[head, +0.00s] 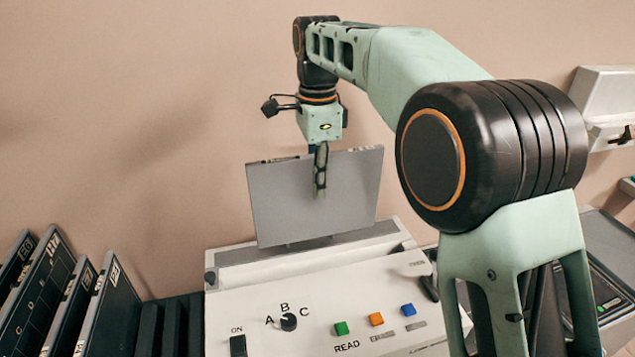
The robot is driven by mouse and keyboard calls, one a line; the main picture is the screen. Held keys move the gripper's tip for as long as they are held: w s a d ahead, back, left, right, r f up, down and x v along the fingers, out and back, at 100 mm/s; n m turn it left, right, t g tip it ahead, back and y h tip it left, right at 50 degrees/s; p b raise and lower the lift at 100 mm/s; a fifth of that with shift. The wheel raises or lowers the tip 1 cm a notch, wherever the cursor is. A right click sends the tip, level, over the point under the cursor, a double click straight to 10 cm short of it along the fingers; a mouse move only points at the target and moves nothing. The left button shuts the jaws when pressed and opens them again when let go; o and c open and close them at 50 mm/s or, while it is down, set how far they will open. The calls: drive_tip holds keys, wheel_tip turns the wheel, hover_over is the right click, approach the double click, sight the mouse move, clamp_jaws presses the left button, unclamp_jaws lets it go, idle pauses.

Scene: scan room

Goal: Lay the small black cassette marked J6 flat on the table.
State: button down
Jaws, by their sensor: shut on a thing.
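My gripper (320,185) points down and is shut on the upper edge of a flat grey cassette (285,205). The cassette stands upright, its broad grey face towards me, just over the top of the white reader (240,278). I cannot tell whether its lower edge is in the reader's slot or just above it. No J6 mark is readable on it. Several black cassettes (112,315) with white edge markings stand tilted at the lower left; I cannot make out J6 on any of them. No clear table top shows.
The reader's sloping front has a black A-B-C knob (288,322), an ON switch (238,346) and green, orange and blue buttons. A dark slotted rack (170,325) stands left of it. A grey device (610,250) is at the right, and a white wall unit (603,95) hangs above.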

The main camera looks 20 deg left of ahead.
drive_tip(key=shift+r+p, duration=2.9)
drive_tip(key=shift+r, duration=0.4)
drive_tip(key=shift+f, duration=0.1)
